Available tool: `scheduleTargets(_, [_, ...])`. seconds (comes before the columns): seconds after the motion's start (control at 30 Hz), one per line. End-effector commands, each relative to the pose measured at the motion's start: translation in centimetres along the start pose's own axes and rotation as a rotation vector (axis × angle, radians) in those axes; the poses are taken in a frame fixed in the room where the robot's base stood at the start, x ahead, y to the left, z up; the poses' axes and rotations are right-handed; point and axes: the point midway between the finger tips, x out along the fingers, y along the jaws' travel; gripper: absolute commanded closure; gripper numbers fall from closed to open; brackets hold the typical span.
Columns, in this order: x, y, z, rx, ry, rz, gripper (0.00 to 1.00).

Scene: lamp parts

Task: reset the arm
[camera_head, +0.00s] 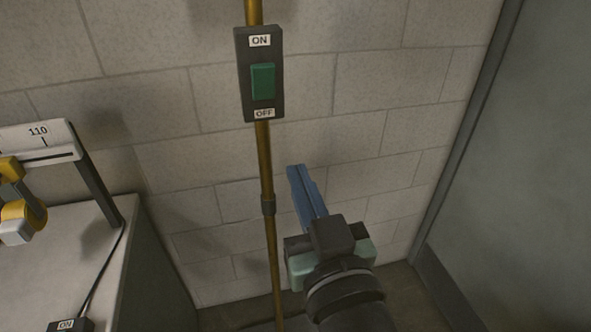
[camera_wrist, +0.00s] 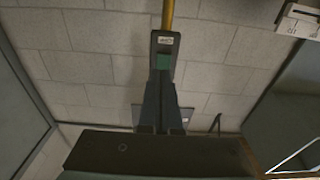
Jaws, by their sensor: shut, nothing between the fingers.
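My gripper (camera_head: 307,192) points up in front of the block wall in the head view, to the right of the brass pipe and below the switch box. Its blue fingers are together with nothing between them. In the wrist view, the fingers of my gripper (camera_wrist: 160,108) show in front of the lower part of the switch box. The dark switch box (camera_head: 259,74) is fixed on the pipe, with a green rocker, an ON label above and an OFF label below. The box also shows in the wrist view (camera_wrist: 164,43). The gripper looks apart from it in the head view.
A brass pipe (camera_head: 265,165) runs down the wall. At the left, a bench (camera_head: 75,250) bears a white scale marked 110 (camera_head: 38,138), a yellow part (camera_head: 22,212) and a small ON-labelled box (camera_head: 70,325). A grey door (camera_head: 530,170) stands at the right.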

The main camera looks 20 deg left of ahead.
Motion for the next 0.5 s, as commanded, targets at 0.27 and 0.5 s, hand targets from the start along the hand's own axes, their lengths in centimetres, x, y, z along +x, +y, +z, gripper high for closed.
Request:
scheduleTargets(0.27, [-0.06,0.02,-0.01,0.000,0.000,0.000,1.00])
scheduleTargets(0.5, [0.05,0.31,-0.64,-0.010,0.010,0.013,1.00])
